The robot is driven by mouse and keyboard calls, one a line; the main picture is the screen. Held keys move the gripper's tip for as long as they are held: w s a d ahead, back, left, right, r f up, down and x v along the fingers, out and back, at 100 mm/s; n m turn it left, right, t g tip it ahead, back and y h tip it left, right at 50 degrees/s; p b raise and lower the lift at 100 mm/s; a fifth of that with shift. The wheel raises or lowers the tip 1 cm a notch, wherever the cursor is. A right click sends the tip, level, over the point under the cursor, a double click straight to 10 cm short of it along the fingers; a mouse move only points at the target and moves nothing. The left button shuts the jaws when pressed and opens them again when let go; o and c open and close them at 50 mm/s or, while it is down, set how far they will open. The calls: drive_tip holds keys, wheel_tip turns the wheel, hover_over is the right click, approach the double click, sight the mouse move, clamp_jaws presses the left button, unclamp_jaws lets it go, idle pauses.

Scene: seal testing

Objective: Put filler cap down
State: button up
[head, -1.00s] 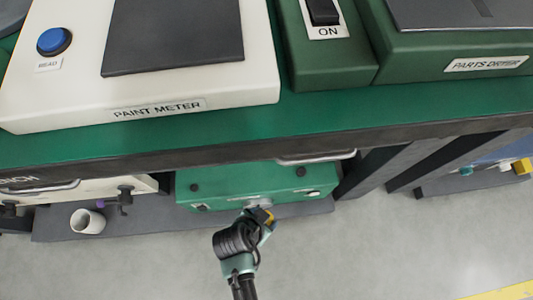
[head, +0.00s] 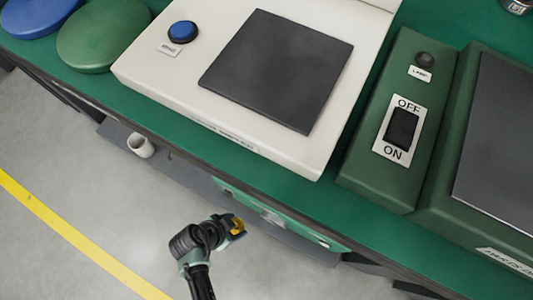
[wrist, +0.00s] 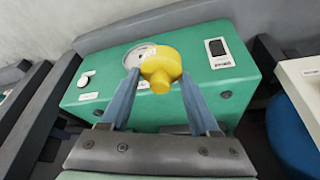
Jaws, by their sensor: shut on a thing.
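The yellow filler cap (wrist: 161,68) is between the fingertips of my gripper (wrist: 159,76) in the wrist view. My gripper is shut on it, with its knob-like end toward the camera. The cap also shows as a small yellow patch (head: 238,226) at my gripper (head: 234,229) in the head view. Behind the cap is a green box (wrist: 110,88) with a round pale fitting (wrist: 136,55), partly hidden by the cap. The green box (head: 228,189) also shows below the bench edge in the head view. I cannot tell how far the cap is from it.
The green bench top (head: 335,200) overhangs the lower shelf (head: 190,175). It carries a white paint meter (head: 140,78), a green switch box (head: 400,180) and round blue and green discs. A white cup (head: 141,145) stands on the lower shelf. Open floor lies in front.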

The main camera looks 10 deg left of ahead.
drive_tip(key=w+d, duration=0.2)
drive_tip(key=w, duration=0.1)
drive_tip(key=w+d+b, duration=0.1)
drive_tip(key=w+d, duration=0.2)
drive_tip(key=w+d+b, duration=0.1)
drive_tip(key=w+d, duration=0.2)
drive_tip(key=shift+w+d, duration=0.2)
drive_tip(key=shift+w, duration=0.15)
drive_tip(key=shift+w+d+f+b, duration=0.1)
drive_tip(key=shift+w+d+b, duration=0.45)
drive_tip(key=shift+w+d, duration=0.6)
drive_tip(key=shift+w+d+f+b, duration=0.1)
drive_tip(key=shift+w+f+b, duration=0.15)
drive_tip(key=shift+f+b, duration=0.35)
drive_tip(key=shift+f, duration=0.1)
drive_tip(key=shift+f, duration=0.15)
drive_tip(key=o, duration=1.3)
